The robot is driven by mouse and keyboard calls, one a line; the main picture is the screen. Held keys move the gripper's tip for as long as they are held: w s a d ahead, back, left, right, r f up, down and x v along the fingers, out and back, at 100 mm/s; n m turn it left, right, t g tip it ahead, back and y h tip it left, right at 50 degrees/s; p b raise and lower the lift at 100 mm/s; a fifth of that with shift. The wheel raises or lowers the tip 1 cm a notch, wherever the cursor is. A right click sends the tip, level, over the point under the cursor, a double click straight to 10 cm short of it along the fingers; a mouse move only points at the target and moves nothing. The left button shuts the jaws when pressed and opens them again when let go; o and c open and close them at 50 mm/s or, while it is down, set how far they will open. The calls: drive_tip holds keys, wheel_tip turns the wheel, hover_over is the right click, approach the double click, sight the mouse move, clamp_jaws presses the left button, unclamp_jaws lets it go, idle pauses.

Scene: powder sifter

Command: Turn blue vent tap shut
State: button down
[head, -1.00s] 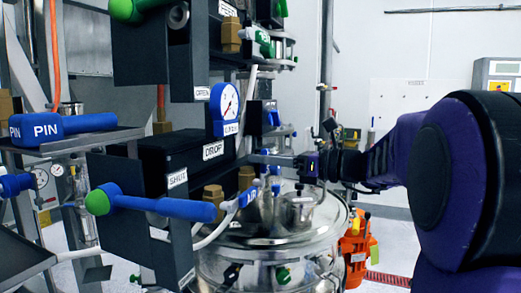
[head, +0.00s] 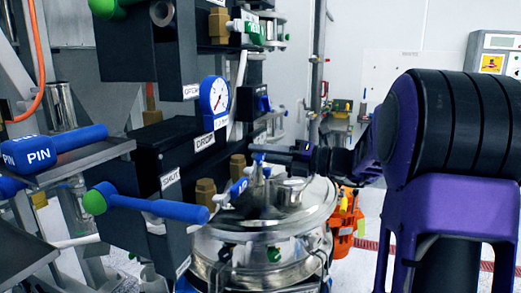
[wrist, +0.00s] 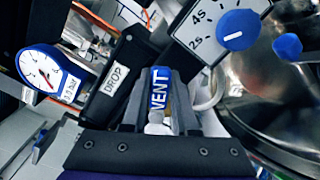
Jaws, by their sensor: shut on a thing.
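The blue vent tap (wrist: 158,90) has a flat blue handle lettered VENT and sits in the middle of the wrist view. My gripper (wrist: 155,105) is shut on this handle, one dark finger on each side. A pale metal part shows at the handle's near end between the fingers. In the head view my gripper (head: 274,155) reaches in from the right, above the steel vessel. Only a bit of blue shows at its tip there, and the lettering cannot be read.
A steel vessel (head: 265,215) stands below my gripper. A black box marked DROP and a gauge (wrist: 42,73) lie left in the wrist view; a blue timer knob (wrist: 237,30) is upper right. A long blue lever (head: 160,208) and PIN handles (head: 52,150) stand nearer.

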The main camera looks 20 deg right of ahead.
drive_tip(key=m, duration=0.1)
drive_tip(key=f+m, duration=0.1)
drive_tip(key=m, duration=0.1)
drive_tip(key=shift+w+d+f+m, duration=0.2)
drive_tip(key=shift+w+f+m, duration=0.05)
drive_tip(key=shift+f+m, duration=0.75)
drive_tip(key=shift+m, duration=0.7)
drive_tip(key=c, duration=0.7)
unclamp_jaws()
drive_tip(key=v, duration=1.7)
drive_tip(key=shift+s+d+r, duration=0.1)
drive_tip(key=shift+d, duration=0.1)
